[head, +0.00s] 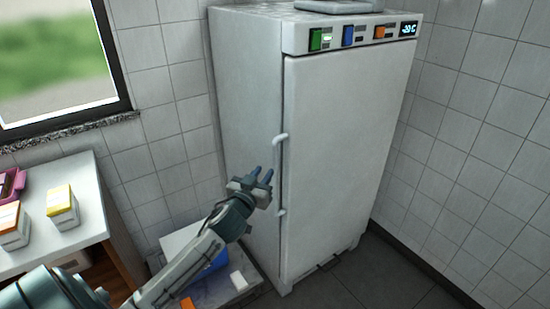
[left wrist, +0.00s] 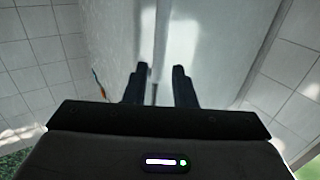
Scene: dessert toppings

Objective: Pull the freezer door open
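The white freezer (head: 248,110) stands against the tiled wall, and its door (head: 345,150) is closed. A long vertical white handle (head: 280,141) runs along the door's left edge. My left gripper (head: 262,175) is beside the handle, at about mid-height, with its two fingers apart. The left wrist view shows the two dark fingers (left wrist: 160,72) spread, with the white freezer front (left wrist: 195,40) ahead. I cannot tell whether the handle lies between them. My right gripper is in neither view.
A white table (head: 85,205) with small cartons (head: 62,206) stands at the left under the window. A low surface (head: 245,288) with a blue-and-white box lies beside the freezer's foot. The dark floor (head: 365,285) in front of the freezer is clear.

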